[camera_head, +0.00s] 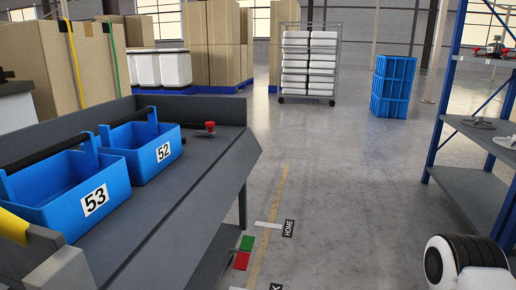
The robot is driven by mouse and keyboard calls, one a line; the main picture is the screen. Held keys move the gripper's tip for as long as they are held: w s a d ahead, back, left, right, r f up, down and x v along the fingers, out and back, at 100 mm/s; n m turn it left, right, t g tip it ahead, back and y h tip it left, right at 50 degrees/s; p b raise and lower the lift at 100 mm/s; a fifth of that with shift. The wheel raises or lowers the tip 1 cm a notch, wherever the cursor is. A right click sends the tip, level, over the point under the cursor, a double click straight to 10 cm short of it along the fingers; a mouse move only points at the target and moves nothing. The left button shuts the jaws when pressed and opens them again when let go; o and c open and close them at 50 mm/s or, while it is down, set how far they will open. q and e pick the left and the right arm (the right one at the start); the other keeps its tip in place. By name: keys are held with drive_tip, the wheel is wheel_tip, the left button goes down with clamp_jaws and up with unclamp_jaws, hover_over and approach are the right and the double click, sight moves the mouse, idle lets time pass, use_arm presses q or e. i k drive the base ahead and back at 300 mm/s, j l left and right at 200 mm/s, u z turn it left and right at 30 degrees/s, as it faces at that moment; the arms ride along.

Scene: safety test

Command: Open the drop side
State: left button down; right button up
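No part is clearly recognisable as a drop side. A tall blue slatted crate or stack (393,87) stands on the floor at the back right, its side panels upright. A grey bench (195,170) on the left has raised walls at its back and an angled near-right end. On it sit two blue open totes with black carrying bars, one marked 52 (146,150) and one marked 53 (70,197). A small red knob (210,127) is near the bench's back wall. Neither of my grippers is identifiable in the head view.
A wire cart (309,62) with white bins stands at the back. Large cartons (215,45) stand behind the bench. Blue-framed shelving (475,190) is on the right. Open floor (340,170) lies between, with a HOME marking (288,228) and red and green patches (243,252).

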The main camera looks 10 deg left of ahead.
sight(168, 260)
drive_tip(key=k+j, duration=0.65)
drive_tip(key=j, duration=0.25)
